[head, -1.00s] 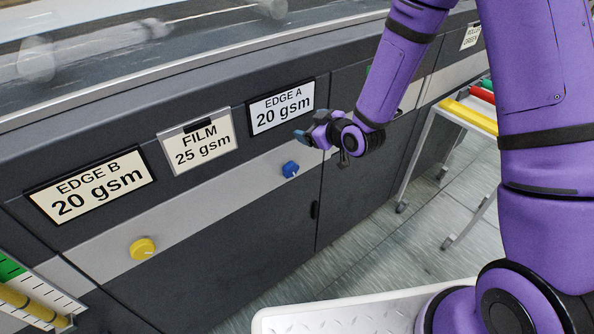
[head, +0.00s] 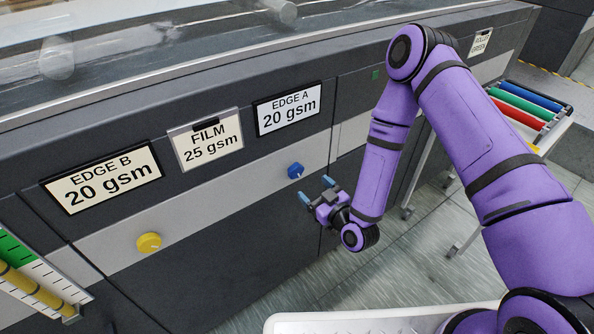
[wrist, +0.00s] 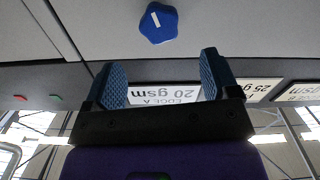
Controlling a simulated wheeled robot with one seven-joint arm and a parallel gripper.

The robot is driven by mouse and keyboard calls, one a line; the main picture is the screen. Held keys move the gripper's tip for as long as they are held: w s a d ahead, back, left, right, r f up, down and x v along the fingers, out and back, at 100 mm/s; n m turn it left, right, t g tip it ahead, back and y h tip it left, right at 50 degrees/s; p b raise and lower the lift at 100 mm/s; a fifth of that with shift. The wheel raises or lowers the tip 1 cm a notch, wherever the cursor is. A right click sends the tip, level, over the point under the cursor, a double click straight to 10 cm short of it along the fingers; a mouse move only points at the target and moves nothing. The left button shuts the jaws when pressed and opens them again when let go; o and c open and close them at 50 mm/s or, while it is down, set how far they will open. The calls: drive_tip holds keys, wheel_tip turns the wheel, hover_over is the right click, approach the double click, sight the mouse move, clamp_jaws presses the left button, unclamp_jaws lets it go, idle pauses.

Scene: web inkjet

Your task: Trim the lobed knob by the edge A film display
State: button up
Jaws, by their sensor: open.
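The blue lobed knob (head: 295,170) sits on the light grey strip of the machine front, below and a little right of the EDGE A 20 gsm display (head: 287,108). In the wrist view the knob (wrist: 159,23) has a white mark line and lies beyond the fingertips, apart from them. The EDGE A display (wrist: 165,96) shows upside down between the fingers there. My gripper (head: 317,190) is open and empty, just below and right of the knob, with its blue-padded fingers towards the panel. Nothing hides the knob.
A yellow knob (head: 149,243) sits lower left on the same strip. The FILM 25 gsm sign (head: 207,140) and EDGE B 20 gsm sign (head: 102,178) are to the left. A cart with coloured rollers (head: 527,103) stands at right. The floor before the panel is clear.

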sight(298, 173)
drive_tip(key=x, duration=1)
drive_tip(key=shift+a, duration=0.1)
drive_tip(key=c, duration=0.9)
